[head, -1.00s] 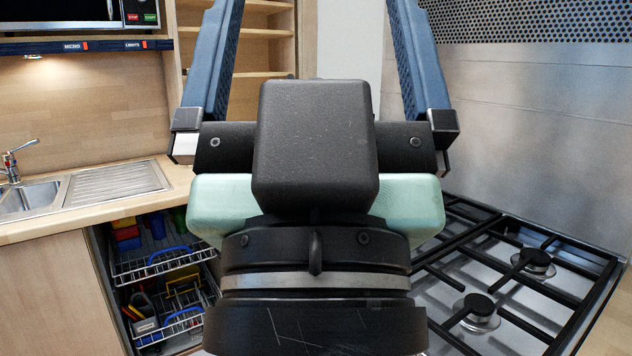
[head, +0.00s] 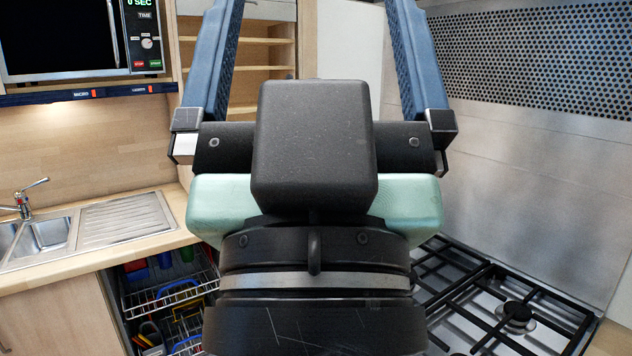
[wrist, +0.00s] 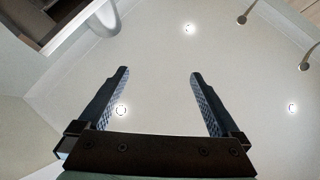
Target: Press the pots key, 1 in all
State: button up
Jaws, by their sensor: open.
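My gripper (head: 315,8) fills the middle of the head view, its two blue fingers spread wide apart and pointing up and away. It is open with nothing between the fingers. In the wrist view my gripper (wrist: 159,73) is also open and empty, with the pale ceiling and its lights behind it. I cannot make out a key marked pots in either view; my gripper body hides the middle of the head view.
A gas hob (head: 515,318) lies at lower right below a metal splashback (head: 540,180). At left are a microwave (head: 60,40), a dark strip with labelled switches (head: 95,93), a sink (head: 45,235) and an open dishwasher (head: 165,290). Open shelves (head: 265,60) stand behind.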

grip_shut()
dwell(1.5)
